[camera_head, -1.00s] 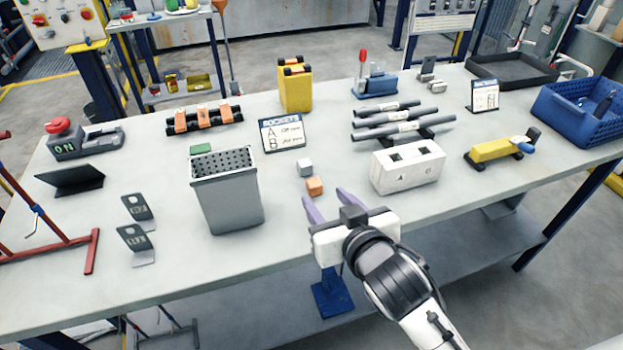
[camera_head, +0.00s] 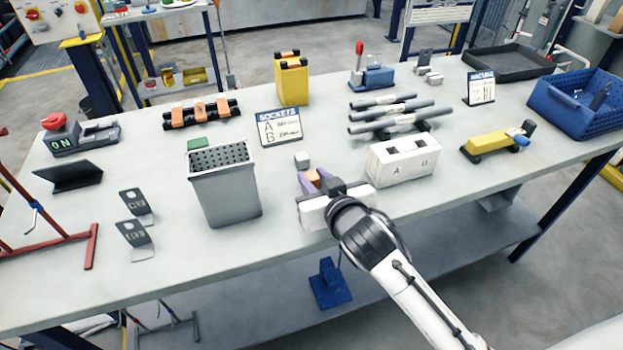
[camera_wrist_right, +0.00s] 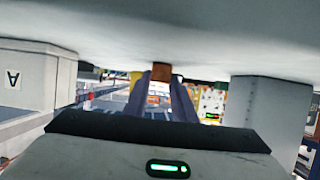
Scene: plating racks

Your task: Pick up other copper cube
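The copper cube (camera_head: 313,176) sits on the grey table near its front edge. It also shows as a brown block between the fingertips in the right wrist view (camera_wrist_right: 159,72). My right gripper (camera_head: 306,174) is low over the table, its purple fingers open, one on each side of the copper cube. I cannot tell whether either finger touches it. A light grey cube (camera_head: 302,160) stands just behind the copper cube. My left gripper is not in view.
A grey bin with a perforated top (camera_head: 225,190) stands left of my right gripper. A white block with square sockets (camera_head: 403,164) stands close on the right. A sockets sign (camera_head: 280,128) stands behind the cubes. Bare table lies in front of the bin.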

